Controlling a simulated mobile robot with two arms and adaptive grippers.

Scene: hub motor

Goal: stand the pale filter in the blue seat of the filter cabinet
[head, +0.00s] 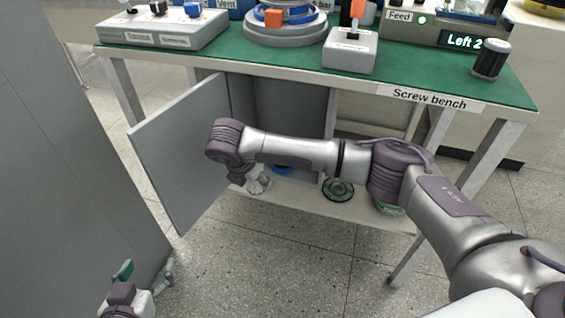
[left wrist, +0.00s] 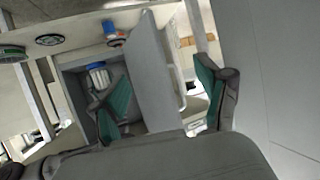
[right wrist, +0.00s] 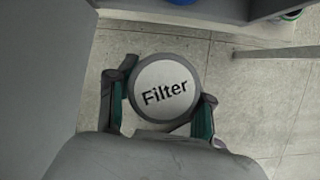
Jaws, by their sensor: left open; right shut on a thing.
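The pale filter (right wrist: 165,90), a round light grey piece marked "Filter", is between the fingers of my right gripper (right wrist: 160,108), which is shut on it. In the head view my right arm reaches across to the front of the filter cabinet (head: 275,105), whose grey door (head: 180,150) stands open. A bit of blue (head: 283,169), probably the seat, shows low in the cabinet behind my arm. A blue edge (right wrist: 232,2) also shows in the right wrist view. The filter is outside the cabinet, over the floor. My left gripper (left wrist: 163,85) is open and empty, low at the left.
The screw bench (head: 440,85) stands above the cabinet. A bench leg (head: 415,240) stands at right. A large grey panel (head: 65,150) is at left. The floor (head: 290,270) in front is clear.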

